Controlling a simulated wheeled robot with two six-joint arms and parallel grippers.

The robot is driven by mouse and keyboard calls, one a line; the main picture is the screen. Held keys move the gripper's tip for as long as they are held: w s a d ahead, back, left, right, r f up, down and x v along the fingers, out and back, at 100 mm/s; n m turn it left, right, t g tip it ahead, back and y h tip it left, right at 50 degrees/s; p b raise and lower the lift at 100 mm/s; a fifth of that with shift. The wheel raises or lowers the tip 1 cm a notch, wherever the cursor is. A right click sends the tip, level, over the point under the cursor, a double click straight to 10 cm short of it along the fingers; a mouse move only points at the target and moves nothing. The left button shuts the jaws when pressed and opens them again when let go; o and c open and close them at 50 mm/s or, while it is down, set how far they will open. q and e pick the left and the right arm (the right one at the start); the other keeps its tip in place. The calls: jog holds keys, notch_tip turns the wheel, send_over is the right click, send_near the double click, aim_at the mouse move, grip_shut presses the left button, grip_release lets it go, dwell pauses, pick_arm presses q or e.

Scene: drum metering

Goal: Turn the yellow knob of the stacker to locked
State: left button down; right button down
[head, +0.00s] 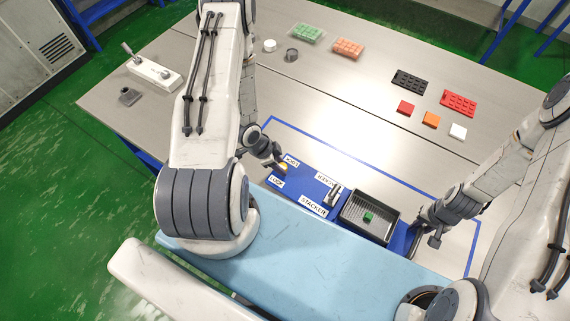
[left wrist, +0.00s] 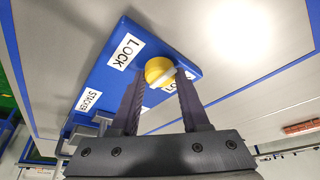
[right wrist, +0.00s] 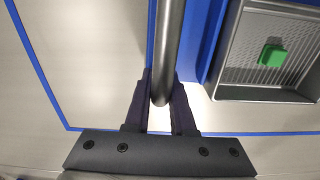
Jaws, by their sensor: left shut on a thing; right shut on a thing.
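The blue stacker panel (head: 307,184) stands near the table's front edge. Its yellow knob (head: 284,167) sits at the panel's left end and also shows in the left wrist view (left wrist: 158,71). My left gripper (head: 278,165) is shut on the knob, with one finger on each side of it in the left wrist view (left wrist: 158,95). The LOCK label (left wrist: 126,51) is readable beside the knob; the other label is partly hidden by a finger. My right gripper (right wrist: 160,100) is shut on a dark round bar (right wrist: 168,50) at the stacker's right side.
A dark tray (head: 369,217) holds a green block (head: 368,216) between my grippers. A small lever (head: 335,194) stands on the panel left of the tray. Behind, red, orange and white blocks and several trays lie on the table. The table's middle is clear.

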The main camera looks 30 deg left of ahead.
pick_arm(q)
jog(key=n, duration=0.2)
jog(key=n+t+y, duration=0.1)
jog(key=n, duration=0.2)
jog(key=shift+s+d+y, duration=0.1)
jog(key=shift+d+y, duration=0.05)
jog(key=shift+y, duration=0.15)
jog(key=n+y, duration=0.1)
jog(key=n, duration=0.2)
jog(key=shift+d+t, duration=0.1)
jog(key=shift+t, duration=0.2)
jog(key=n+y, duration=0.2)
jog(key=n, duration=0.3)
jog(key=shift+d, duration=0.1)
jog(key=n+y, duration=0.1)
jog(key=n, duration=0.1)
jog(key=n+g, duration=0.1)
jog(key=n, duration=0.1)
jog(key=shift+n+y, duration=0.4)
jog(key=shift+c, duration=1.9)
grip_release()
